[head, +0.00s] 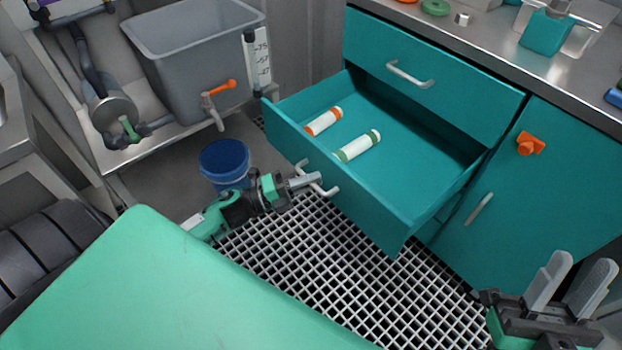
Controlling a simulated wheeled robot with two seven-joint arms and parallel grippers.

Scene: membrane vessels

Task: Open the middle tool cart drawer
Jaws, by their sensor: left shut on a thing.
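The teal tool cart stands at the right in the head view. Its middle drawer (362,214) is pulled far out, below the shut top drawer (440,75). My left gripper (308,181) is shut on the bar handle (327,191) at the front of the middle drawer. Two white cartridges lie inside the drawer, one with orange ends (323,121) and one with green ends (358,145). My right gripper (567,285) is open and empty at the lower right, in front of the cart's door.
The cart door (545,190) with an orange knob (530,143) is shut. A blue bucket (224,163) stands on the floor left of the drawer, below a grey tank (195,55) with an orange-handled tap. Grating (300,262) covers the floor in front.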

